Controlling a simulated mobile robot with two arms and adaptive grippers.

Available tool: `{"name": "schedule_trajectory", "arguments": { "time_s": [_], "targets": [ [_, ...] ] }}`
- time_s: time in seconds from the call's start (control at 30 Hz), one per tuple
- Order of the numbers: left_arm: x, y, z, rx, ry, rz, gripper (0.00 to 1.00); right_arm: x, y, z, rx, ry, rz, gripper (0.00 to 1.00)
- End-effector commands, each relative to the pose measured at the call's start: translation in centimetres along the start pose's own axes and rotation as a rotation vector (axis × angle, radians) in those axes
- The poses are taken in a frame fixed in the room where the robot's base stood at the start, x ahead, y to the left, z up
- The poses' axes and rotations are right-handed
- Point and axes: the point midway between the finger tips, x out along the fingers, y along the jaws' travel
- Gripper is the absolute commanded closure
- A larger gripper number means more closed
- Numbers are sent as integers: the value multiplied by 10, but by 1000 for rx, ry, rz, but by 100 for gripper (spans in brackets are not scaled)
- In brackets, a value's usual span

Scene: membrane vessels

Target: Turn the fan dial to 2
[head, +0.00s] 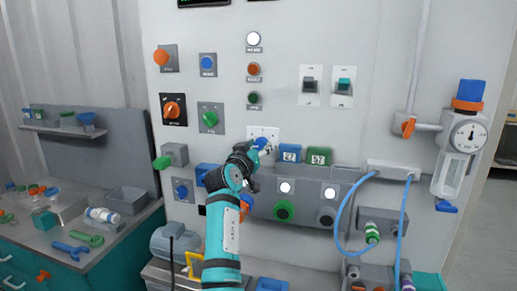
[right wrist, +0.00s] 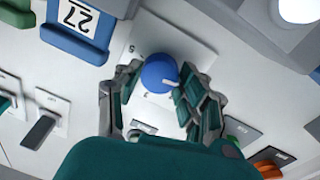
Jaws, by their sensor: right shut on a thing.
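The fan dial is a round blue knob (right wrist: 158,70) with a white pointer mark, on a white plate (right wrist: 185,40) on the panel. In the right wrist view the mark points to the lower right; the small characters around the knob are too unclear to read surely. In the head view the knob (head: 261,143) is partly covered by my right gripper (head: 255,153). In the right wrist view my right gripper (right wrist: 159,76) has one finger on each side of the knob and is shut on it. My left gripper is not in view.
Blue (head: 290,153) and green (head: 319,155) numbered blocks stand close to the dial's right. A green knob (head: 210,119) and an orange knob (head: 171,109) sit to its left. Switches (head: 309,86) are up right. Blue hoses (head: 340,215) hang at the right.

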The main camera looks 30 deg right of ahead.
Motion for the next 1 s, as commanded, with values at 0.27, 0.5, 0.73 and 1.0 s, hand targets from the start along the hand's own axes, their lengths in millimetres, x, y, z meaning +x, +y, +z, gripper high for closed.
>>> {"name": "schedule_trajectory", "arguments": {
  "time_s": [0.27, 0.5, 0.73, 1.0],
  "targets": [
    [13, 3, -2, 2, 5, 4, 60, 0, -1, 3, 48, -4, -1, 92],
    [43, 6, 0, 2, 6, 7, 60, 0, -1, 5, 199, -12, -3, 92],
    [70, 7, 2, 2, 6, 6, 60, 0, 0, 4, 402, -28, -5, 92],
    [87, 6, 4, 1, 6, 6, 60, 0, 0, 1, 628, -45, -9, 92]
  ]
}}
